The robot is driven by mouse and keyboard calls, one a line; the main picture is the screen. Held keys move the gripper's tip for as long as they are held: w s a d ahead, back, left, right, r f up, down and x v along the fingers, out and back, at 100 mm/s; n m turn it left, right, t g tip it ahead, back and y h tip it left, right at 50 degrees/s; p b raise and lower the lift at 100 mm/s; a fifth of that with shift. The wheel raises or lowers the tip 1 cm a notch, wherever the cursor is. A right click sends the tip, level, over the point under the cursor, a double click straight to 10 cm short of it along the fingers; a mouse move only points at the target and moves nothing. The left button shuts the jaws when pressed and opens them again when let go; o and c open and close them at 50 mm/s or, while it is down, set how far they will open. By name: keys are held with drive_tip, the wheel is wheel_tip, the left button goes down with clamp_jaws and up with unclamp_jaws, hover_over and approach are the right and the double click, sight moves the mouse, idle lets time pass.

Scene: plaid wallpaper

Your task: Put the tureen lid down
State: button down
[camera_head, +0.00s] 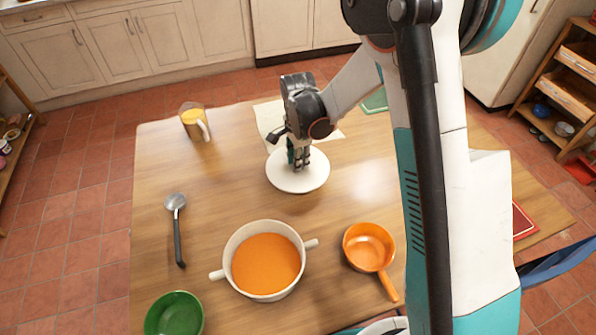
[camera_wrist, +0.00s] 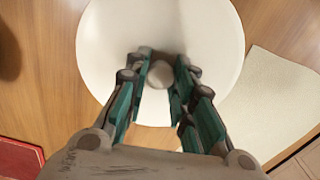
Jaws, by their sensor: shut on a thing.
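The tureen lid (camera_head: 284,180) is a round white disc over the middle of the table, beside the front edge of a cream cloth. My gripper (camera_head: 299,162) comes down on it from above and is shut on its knob. In the wrist view the lid (camera_wrist: 110,40) fills the upper middle, with its round knob (camera_wrist: 153,78) between the two fingers. The lid looks level; whether it touches the table I cannot tell. The white two-handled tureen (camera_head: 271,226) stands uncovered in front of the lid, with orange soup in it.
An orange saucepan (camera_head: 368,246) stands right of the tureen, a green bowl (camera_head: 175,314) front left. The cream cloth (camera_head: 268,115) lies behind the lid. Bare wood (camera_head: 225,185) shows left of the lid.

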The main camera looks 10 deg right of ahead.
drive_tip(key=shift+f+b, duration=0.7)
drive_tip(key=shift+f, duration=1.45)
drive_tip(key=shift+f, duration=0.2)
drive_tip(key=c, duration=1.4)
unclamp_jaws()
drive_tip(key=shift+o, duration=0.2)
drive_tip(key=shift+r, duration=0.1)
